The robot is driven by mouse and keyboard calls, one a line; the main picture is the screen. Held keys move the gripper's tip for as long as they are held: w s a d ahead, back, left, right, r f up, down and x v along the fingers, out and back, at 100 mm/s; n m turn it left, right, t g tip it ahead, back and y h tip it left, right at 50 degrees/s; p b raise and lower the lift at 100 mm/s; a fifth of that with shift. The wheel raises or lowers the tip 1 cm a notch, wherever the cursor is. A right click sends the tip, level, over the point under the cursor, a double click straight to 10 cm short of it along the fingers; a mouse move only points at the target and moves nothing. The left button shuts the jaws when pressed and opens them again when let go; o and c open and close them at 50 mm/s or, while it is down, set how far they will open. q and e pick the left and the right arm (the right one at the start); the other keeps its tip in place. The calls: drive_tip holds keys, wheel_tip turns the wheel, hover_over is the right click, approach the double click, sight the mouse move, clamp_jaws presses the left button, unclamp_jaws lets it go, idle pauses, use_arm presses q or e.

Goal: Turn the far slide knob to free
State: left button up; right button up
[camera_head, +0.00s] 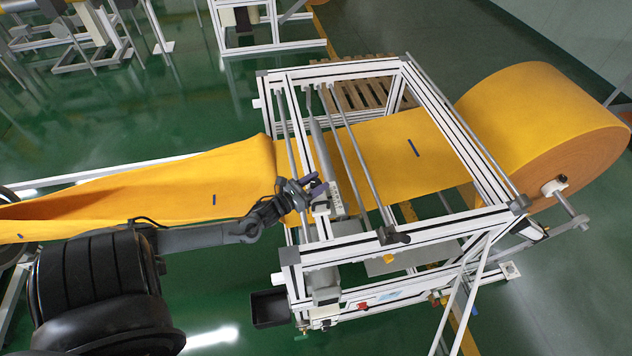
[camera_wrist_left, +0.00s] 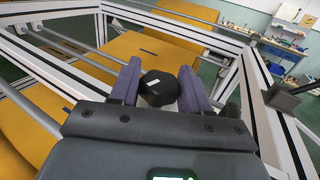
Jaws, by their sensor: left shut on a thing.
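My left gripper (camera_head: 318,184) reaches in from the left over the white frame, beside the felt. In the left wrist view its two purple-grey fingers (camera_wrist_left: 160,92) are shut on a black knob (camera_wrist_left: 159,80), one finger on each side. The knob has a small pale mark on its top. In the head view the gripper hides this knob. A second dark knob or handle (camera_head: 394,236) sits on the near rail of the white frame (camera_head: 460,220), apart from the gripper. My right gripper is not in view.
Yellow felt (camera_head: 400,150) runs from a large roll (camera_head: 540,110) through the frame and out left as a folded band (camera_head: 150,187). Metal bars (camera_head: 352,150) cross the frame near the gripper. A black bin (camera_head: 270,308) stands below. Green floor lies around.

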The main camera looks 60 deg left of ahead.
use_arm(q)
drive_tip(key=o, duration=0.9)
drive_tip(key=shift+o, duration=0.2)
drive_tip(key=s+d+b, duration=0.1)
drive_tip(key=s+b, duration=0.1)
drive_tip(key=s, duration=0.8)
drive_tip(key=shift+s+d, duration=0.2)
drive_tip(key=shift+s, duration=0.2)
